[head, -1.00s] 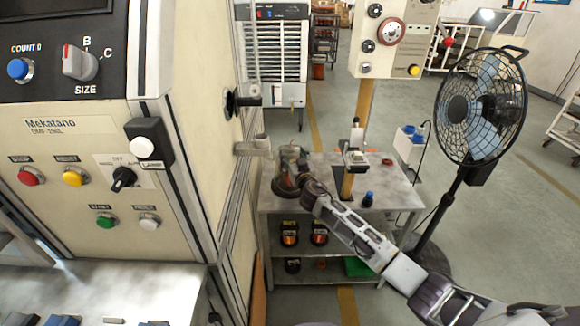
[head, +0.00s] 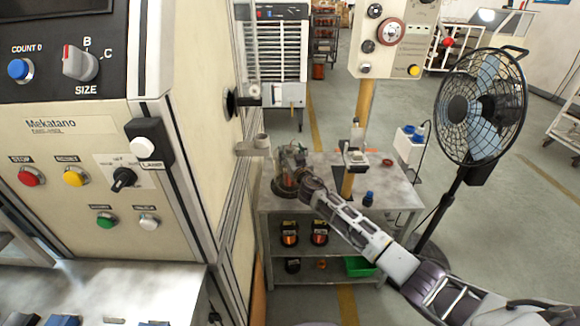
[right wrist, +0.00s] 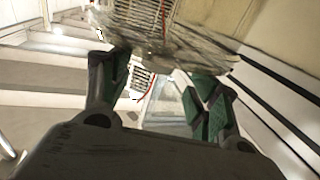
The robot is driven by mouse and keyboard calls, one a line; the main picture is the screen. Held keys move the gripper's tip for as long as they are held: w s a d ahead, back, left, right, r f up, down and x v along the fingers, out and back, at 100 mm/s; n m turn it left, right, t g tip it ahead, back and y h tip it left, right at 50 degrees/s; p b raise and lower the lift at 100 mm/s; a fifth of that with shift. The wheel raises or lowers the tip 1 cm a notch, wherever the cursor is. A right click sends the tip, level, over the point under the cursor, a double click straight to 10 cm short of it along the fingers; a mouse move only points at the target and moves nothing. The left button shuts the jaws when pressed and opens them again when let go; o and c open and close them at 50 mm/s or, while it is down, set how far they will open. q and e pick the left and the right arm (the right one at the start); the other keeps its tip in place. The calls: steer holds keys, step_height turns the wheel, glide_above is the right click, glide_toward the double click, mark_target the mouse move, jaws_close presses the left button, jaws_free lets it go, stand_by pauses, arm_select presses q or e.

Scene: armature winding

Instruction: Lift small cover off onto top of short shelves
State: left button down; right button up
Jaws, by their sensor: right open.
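In the right wrist view, a clear round piece with a broad rim (right wrist: 195,46), which looks like the small cover, is at the top with fine wire showing in it. My right gripper (right wrist: 160,85) is open, its green-padded fingers spread just below this rim. I cannot tell whether they touch it. In the head view, my right gripper (head: 291,165) is over the left back part of the short shelves' top (head: 395,193). A dark round base (head: 283,188) shows beside it, and the cover is hard to make out there. My left gripper is out of view.
The cream machine cabinet (head: 190,130) stands close on the left, with a grey bracket (head: 254,149) jutting from it. A post and a dark bottle (head: 368,199) stand near the shelf top's middle. A fan (head: 482,108) stands right.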

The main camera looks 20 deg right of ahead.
mark_target(290, 146)
steer(key=shift+w+d, duration=0.1)
steer(key=shift+w, duration=1.35)
steer(key=shift+w+d+f, duration=0.1)
steer(key=shift+w, duration=0.6)
steer(key=shift+c, duration=0.5)
steer(key=c, duration=1.2)
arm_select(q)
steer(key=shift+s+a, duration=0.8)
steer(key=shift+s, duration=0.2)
arm_select(e)
jaws_close()
